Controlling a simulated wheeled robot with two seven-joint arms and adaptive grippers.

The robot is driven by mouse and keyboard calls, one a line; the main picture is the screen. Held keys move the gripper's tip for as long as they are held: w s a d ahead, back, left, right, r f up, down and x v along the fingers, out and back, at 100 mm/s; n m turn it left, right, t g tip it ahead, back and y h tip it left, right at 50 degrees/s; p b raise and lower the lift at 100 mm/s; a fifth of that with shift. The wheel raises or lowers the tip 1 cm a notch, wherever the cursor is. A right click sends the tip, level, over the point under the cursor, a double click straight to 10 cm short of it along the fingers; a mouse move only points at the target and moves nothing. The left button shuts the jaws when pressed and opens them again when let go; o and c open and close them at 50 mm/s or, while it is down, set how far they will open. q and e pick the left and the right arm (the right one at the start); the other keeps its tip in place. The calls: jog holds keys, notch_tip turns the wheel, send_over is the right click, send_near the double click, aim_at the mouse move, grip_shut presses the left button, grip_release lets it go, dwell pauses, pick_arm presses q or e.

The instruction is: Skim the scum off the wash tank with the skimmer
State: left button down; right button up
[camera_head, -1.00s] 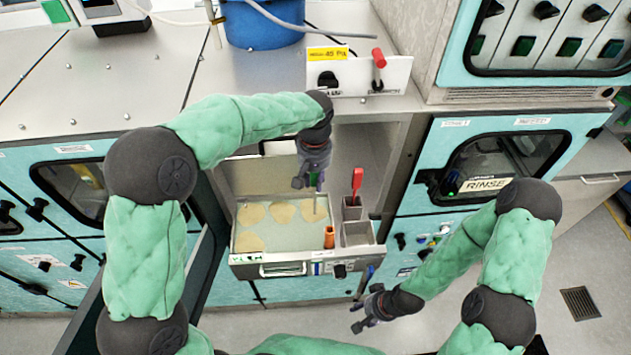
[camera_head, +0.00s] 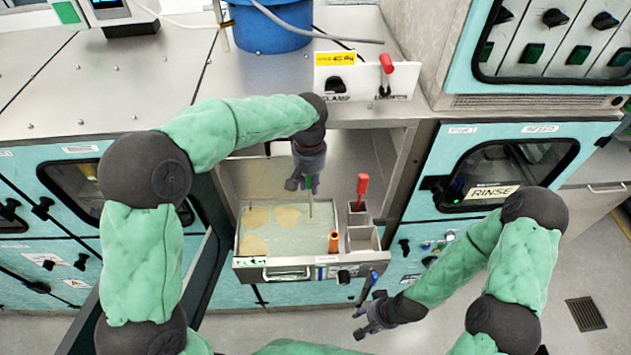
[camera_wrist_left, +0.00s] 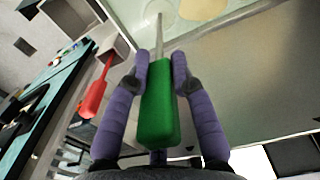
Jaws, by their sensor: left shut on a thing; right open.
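My left gripper (camera_head: 303,183) is shut on the green handle of the skimmer (camera_wrist_left: 158,105), above the wash tank. The skimmer's thin shaft (camera_head: 310,208) points down toward the liquid; its lower end is hard to make out in the head view. The wash tank (camera_head: 240,238) is an open tray of pale green liquid in the pulled-out unit. Tan scum patches (camera_head: 256,217) float in its left and middle part, and the right part looks clear. My right gripper (camera_head: 366,318) is open and empty, low in front of the unit, right of the tank.
A red-handled tool (camera_head: 362,187) stands in a small metal bin beside the tank; a lower metal bin (camera_head: 361,238) looks empty. An orange object (camera_head: 333,241) stands at the tank's right front. The panel with a red lever (camera_head: 386,66) rises behind.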

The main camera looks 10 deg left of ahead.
pick_arm(q)
jog(key=s+a+b, duration=0.1)
jog(key=a, duration=0.6)
jog(key=shift+s, duration=0.35)
dwell(0.5)
jog(key=shift+a, duration=0.1)
jog(key=s+a, duration=0.2)
jog(key=a, duration=0.7)
jog(key=shift+s+a+b, duration=0.15)
jog(key=shift+a+b, duration=0.05)
jog(key=shift+b, duration=0.25)
dwell(0.9)
jog(key=s+d+b, duration=0.2)
jog(key=s, duration=0.6)
dwell(1.2)
jog(key=shift+s, duration=0.1)
jog(key=shift+d, duration=0.1)
